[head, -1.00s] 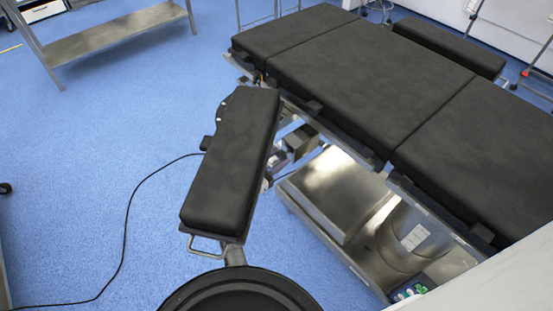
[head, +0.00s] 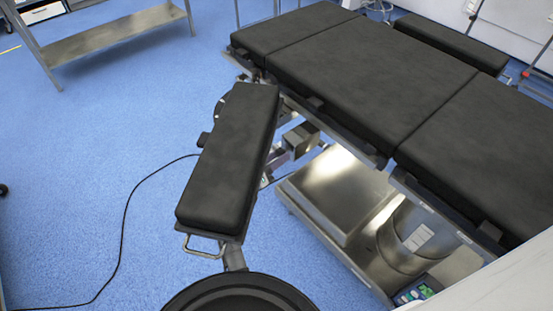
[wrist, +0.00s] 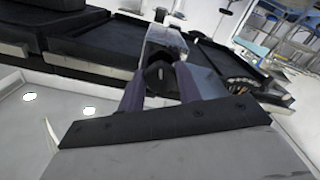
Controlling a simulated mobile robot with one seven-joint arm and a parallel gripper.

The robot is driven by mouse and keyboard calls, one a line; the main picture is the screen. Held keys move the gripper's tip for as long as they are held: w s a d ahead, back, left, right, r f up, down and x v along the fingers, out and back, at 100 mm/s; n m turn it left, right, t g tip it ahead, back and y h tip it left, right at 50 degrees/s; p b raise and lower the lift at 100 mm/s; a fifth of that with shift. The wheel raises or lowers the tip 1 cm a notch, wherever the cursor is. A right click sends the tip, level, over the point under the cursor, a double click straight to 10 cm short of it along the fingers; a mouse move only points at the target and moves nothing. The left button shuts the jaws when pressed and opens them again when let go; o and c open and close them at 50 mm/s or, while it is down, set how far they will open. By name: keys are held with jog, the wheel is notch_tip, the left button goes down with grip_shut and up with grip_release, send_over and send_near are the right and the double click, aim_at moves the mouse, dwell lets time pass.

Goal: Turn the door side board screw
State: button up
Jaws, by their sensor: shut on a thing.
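In the wrist view, my gripper (wrist: 160,80) has its two dark fingers on either side of a small black knob (wrist: 157,72), likely the board screw, and is shut on it. A grey metal block (wrist: 163,40) is just beyond the knob. Most of the knob and its thread are hidden by the fingers. In the head view, a long black padded side board (head: 230,155) angles out from the near left end of the operating table (head: 350,70). My gripper does not show in the head view.
A metal base (head: 335,190) stands under the table, with a small control panel (head: 415,290) at its lower right. A black cable (head: 125,220) runs over the blue floor on the left. A metal shelf (head: 120,30) stands at the upper left, with open floor between.

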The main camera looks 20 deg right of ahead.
jog(key=n+p, duration=0.2)
jog(key=n, duration=0.4)
jog(key=n+p, duration=0.3)
jog(key=n, duration=0.3)
jog(key=n+p, duration=0.3)
jog(key=n, duration=0.3)
jog(key=shift+r, duration=0.4)
jog(key=n+p, duration=0.2)
jog(key=n, duration=0.1)
jog(key=shift+n+p, duration=0.8)
jog(key=shift+n, duration=0.4)
jog(key=shift+f, duration=0.1)
jog(key=o, duration=1)
